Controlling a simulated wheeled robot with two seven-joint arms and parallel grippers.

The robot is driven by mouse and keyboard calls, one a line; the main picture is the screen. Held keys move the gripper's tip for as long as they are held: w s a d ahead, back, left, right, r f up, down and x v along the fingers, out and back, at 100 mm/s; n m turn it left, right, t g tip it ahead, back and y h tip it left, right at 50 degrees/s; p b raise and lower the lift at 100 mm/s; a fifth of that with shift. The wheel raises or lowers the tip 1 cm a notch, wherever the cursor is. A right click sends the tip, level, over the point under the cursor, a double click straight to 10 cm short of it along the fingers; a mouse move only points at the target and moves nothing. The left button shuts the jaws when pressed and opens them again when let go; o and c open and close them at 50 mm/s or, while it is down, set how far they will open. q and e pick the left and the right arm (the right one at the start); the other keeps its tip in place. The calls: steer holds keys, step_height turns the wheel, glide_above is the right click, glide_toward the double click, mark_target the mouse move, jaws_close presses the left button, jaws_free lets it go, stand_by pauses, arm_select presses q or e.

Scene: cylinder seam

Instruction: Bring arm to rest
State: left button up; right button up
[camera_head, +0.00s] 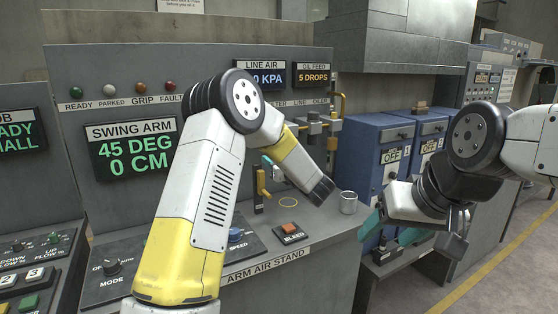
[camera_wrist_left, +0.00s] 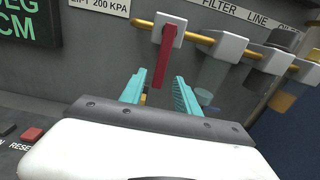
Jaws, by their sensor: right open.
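The swing arm display (camera_head: 131,148) on the grey stand reads 45 DEG and 0 CM. In the left wrist view a red lever (camera_wrist_left: 165,55) hangs from a white block on a yellow pipe, near the LIFT 200 KPA label. My left gripper (camera_wrist_left: 160,76) is open, its teal fingers apart, with the lever's lower end showing between and beyond them. I cannot tell whether they touch it. In the head view my left arm hides most of that gripper. My right gripper (camera_head: 392,230) is open and empty, right of the stand, before the blue cabinets.
A metal cup (camera_head: 348,202) stands at the stand's right edge. A red-orange BLEED button (camera_head: 289,229) and a yellow lever (camera_head: 262,183) are on the stand. Blue cabinets (camera_head: 375,150) showing OFF stand behind my right arm. Open floor (camera_head: 500,262) lies at the lower right.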

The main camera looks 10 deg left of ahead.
arm_select(q)
steer(key=s+d+r+m+t+h, duration=0.1)
steer(key=s+d+r+m+h, duration=0.1)
steer(key=r+m+h, duration=0.5)
steer(key=s+d+r+m+t+h, duration=0.15)
steer(key=r+m, duration=0.25)
steer(key=m, duration=0.5)
steer(key=s+d+r+m+g+h, duration=0.1)
steer(key=s+r+m+g+h, duration=0.2)
steer(key=s+m, duration=0.4)
steer(key=s+a+f+m+g, duration=0.2)
steer(key=s+m, duration=0.4)
steer(key=s, duration=0.4)
steer(key=s+a+f+m+g, duration=0.3)
steer(key=s+f+m, duration=0.2)
steer(key=s, duration=0.6)
steer(key=s+a+f+m+g, duration=0.3)
steer(key=s+f+m, duration=0.1)
steer(key=s+m, duration=0.5)
steer(key=shift+s+h, duration=0.35)
steer(key=shift+s, duration=0.65)
steer(key=shift+d, duration=0.1)
